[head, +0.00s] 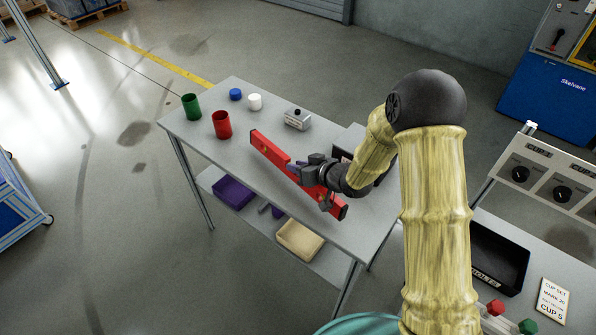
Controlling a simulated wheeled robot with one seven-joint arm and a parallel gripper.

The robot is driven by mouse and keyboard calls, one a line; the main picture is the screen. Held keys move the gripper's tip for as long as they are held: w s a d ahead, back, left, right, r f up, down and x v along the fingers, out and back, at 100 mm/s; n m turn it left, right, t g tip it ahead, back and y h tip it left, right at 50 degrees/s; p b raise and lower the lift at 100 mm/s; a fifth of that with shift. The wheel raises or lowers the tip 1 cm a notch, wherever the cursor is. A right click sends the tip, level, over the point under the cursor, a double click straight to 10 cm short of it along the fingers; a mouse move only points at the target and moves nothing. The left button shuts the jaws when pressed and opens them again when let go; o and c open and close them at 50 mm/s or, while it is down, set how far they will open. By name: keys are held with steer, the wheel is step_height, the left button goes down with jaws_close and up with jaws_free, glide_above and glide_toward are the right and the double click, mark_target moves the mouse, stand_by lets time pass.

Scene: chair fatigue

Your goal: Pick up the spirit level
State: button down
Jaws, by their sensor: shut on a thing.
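The spirit level is a long red bar (268,151) in the head view, lying slantwise over the front part of the grey table (215,96). Its right end shows beyond my gripper, near the table's front edge. My gripper (308,175) is shut on the level near its middle. The dark gripper body hides part of the bar. I cannot tell whether the level is touching the tabletop or held just above it.
On the table stand a green cup (190,106), a red cup (222,125), a blue cap (235,94), a white cylinder (254,102) and a grey device (298,119). Below are a purple bin (233,192) and a beige bin (300,240). A black tray (499,259) is at right.

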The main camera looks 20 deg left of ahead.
step_height(320, 180, up, 16)
steer(key=p, duration=0.2)
steer(key=shift+f, duration=0.2)
steer(key=shift+w, duration=0.1)
